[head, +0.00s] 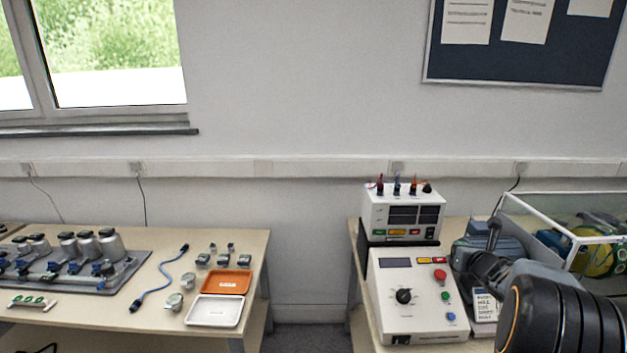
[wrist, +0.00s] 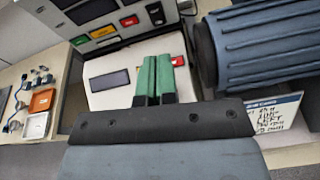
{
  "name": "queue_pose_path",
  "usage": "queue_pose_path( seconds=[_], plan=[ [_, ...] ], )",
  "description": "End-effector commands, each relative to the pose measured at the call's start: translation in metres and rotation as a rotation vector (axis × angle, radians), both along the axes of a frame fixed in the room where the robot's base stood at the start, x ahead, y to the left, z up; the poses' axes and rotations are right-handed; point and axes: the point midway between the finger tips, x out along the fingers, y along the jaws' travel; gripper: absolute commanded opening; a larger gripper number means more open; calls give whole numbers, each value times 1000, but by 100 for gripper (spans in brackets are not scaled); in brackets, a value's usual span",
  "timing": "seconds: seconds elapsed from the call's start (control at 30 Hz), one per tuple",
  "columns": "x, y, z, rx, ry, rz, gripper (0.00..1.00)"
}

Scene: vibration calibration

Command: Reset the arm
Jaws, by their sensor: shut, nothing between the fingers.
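My gripper (wrist: 155,78) shows in the wrist view with its two green fingers shut together and nothing between them. It is in front of the white control box, and I cannot tell how far off. In the head view my dark arm (head: 562,315) fills the lower right corner, and the gripper itself cannot be made out there. The control box (head: 390,325) has a small display, a black knob, a red button, a green button and a blue button. The wrist view shows its display (wrist: 109,80) left of the fingers.
A power supply (head: 402,214) stands behind the control box. A blue-grey ribbed motor (wrist: 265,45) and a handwritten card (wrist: 275,115) are close right of my gripper. A clear-walled enclosure (head: 570,235) is at right. The left table holds an orange tray (head: 226,271) and white tray (head: 190,312); a gap separates the tables.

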Motion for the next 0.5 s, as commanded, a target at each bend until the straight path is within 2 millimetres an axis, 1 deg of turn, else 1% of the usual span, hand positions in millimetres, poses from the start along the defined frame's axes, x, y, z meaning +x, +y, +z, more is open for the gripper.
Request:
queue_pose_path(
  seconds=[0.07, 0.13, 0.17, 0.2, 0.27, 0.3, 0.37, 0.4, 0.47, 0.5],
  plan=[
    [-4, -10, -7, 143, 18, -104, 0],
    [-13, -23, -23, 344, 38, -267, 0],
    [-20, -29, -32, 447, 44, -355, 0],
    [-31, -36, -42, 587, 43, -483, 0],
    [-49, -39, -52, 801, 19, -681, 0],
    [-60, -36, -57, 940, -4, -810, 0],
    [-78, -24, -62, 1145, -50, -1004, 0],
    [-90, -12, -65, 1278, -86, -1134, 0],
    [-109, 13, -69, 1469, -143, -1330, 0],
    [-123, 33, -70, 1589, -184, -1462, 0]
  ],
)
